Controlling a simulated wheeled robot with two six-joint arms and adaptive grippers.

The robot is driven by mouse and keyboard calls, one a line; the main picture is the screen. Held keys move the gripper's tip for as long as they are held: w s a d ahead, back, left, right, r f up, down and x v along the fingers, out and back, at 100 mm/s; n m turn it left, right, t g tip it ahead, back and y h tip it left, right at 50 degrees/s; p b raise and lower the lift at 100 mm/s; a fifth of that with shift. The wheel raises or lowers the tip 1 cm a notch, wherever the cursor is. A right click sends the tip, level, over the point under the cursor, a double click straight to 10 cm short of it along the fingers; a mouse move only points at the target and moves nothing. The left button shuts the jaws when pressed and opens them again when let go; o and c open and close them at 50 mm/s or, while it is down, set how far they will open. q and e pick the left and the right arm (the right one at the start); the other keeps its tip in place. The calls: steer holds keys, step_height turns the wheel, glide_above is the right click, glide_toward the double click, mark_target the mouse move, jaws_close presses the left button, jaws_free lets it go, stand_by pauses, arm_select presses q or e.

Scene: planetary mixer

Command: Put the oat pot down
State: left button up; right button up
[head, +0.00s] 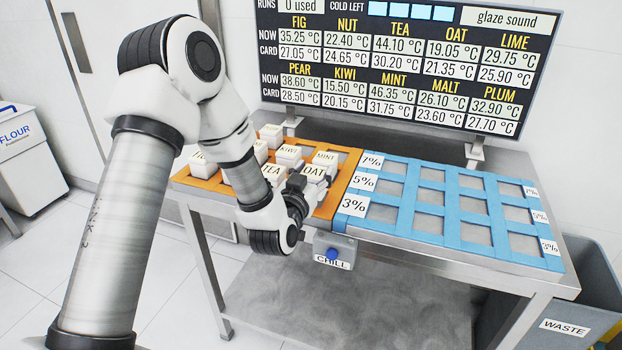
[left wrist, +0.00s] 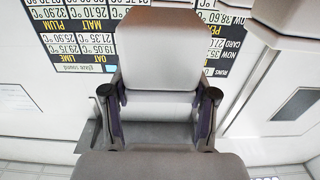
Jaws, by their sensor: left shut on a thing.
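The oat pot (head: 314,173) is a pale block labelled OAT, at the front right of the orange rack (head: 343,186) in the head view. My left gripper (head: 299,188) is shut on it. In the left wrist view the pot (left wrist: 165,55) fills the space between the two dark fingers of my left gripper (left wrist: 159,96). The pot's underside is hidden, so I cannot tell whether it touches the rack. My right gripper is out of view.
Pots marked KIWI (head: 288,153), MINT (head: 325,159) and TEA (head: 271,170) stand close by in the orange rack. The blue rack (head: 401,213) at right has empty cells in rows marked 1%, 5% and 3%. The CHILL button box (head: 334,250) sticks out at the table front.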

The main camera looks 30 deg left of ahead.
mark_target(312, 165)
arm_select(q)
steer(key=shift+w+a, duration=1.05)
steer(key=shift+w, duration=0.15)
step_height(312, 165, down, 4)
steer(key=shift+w+r, duration=0.1)
steer(key=shift+w, duration=0.05)
steer(key=o, duration=1.5)
steer(key=shift+c, duration=0.2)
